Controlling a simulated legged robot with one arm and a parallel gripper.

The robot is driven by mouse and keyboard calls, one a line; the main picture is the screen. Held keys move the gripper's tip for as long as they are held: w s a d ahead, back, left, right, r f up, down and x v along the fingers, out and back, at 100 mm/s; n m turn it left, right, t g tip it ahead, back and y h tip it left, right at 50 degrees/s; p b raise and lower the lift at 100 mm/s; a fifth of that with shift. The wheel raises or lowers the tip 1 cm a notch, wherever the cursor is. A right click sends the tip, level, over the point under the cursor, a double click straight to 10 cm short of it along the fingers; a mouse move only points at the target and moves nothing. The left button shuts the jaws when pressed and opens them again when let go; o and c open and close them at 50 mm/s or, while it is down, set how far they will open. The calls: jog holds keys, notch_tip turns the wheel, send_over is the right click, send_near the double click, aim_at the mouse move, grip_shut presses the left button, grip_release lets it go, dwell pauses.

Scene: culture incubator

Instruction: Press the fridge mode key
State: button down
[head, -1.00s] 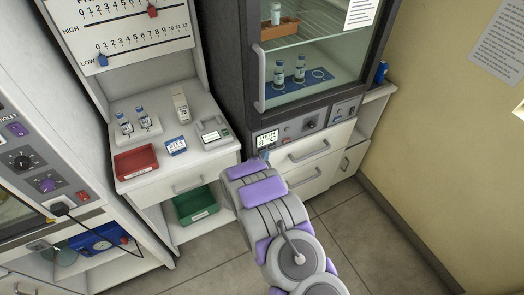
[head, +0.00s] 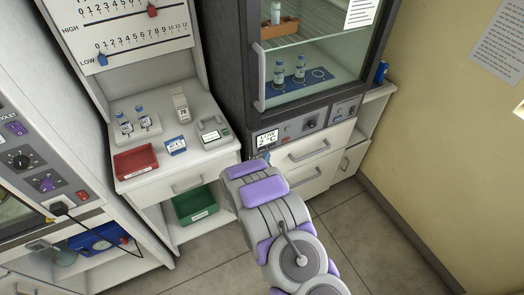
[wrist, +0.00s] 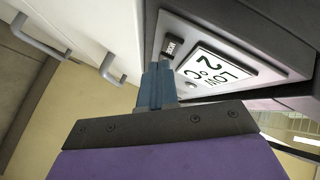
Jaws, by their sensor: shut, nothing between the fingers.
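The fridge (head: 243,80) stands at centre right with a control panel under its glass door. Its display (head: 266,138) reads LOW 2 °C, and the display also shows large and tilted in the wrist view (wrist: 217,68). A small dark key with pale lettering, the mode key (wrist: 172,46), sits beside the display in the wrist view. My gripper (head: 266,155) is at the panel, just below the display. In the wrist view its blue fingers (wrist: 157,72) are shut and empty, with tips close to the key. I cannot tell whether they touch it.
Other panel controls, including a dark knob (head: 311,124), lie right of the display. White drawers with handles (head: 310,151) are below. A bench (head: 190,160) with vials and a red tray (head: 136,163) stands left. The floor at right is clear.

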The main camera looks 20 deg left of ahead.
jog(key=shift+s+d, duration=0.1)
jog(key=s+d+b, duration=0.1)
jog(key=s+d, duration=0.2)
jog(key=shift+s+d, duration=0.1)
jog(key=shift+d, duration=0.25)
dwell(0.3)
jog(key=shift+r, duration=0.1)
dwell(0.7)
jog(key=d+r+n+g+y, duration=0.15)
jog(key=d+r+g, duration=0.3)
jog(key=r, duration=0.45)
jog(key=s+d+r+n+g, duration=0.5)
jog(key=s+d+r+g, duration=0.1)
jog(key=s+d+r, duration=0.3)
jog(key=s+d+r+n+g+h, duration=0.1)
jog(key=s+d+r+g, duration=0.1)
jog(key=s+d, duration=0.5)
jog(key=s+d+r+n+g+h, duration=0.1)
jog(key=s+d+r, duration=0.4)
jog(key=s, duration=0.9)
jog(key=s+d+r+n+g+h, duration=0.1)
jog(key=s+d+r+n+g, duration=0.1)
jog(key=s+d, duration=0.7)
jog(key=shift+s+d+r+g, duration=0.4)
jog(key=shift+s+r+g, duration=0.25)
jog(key=shift+r+g, duration=0.25)
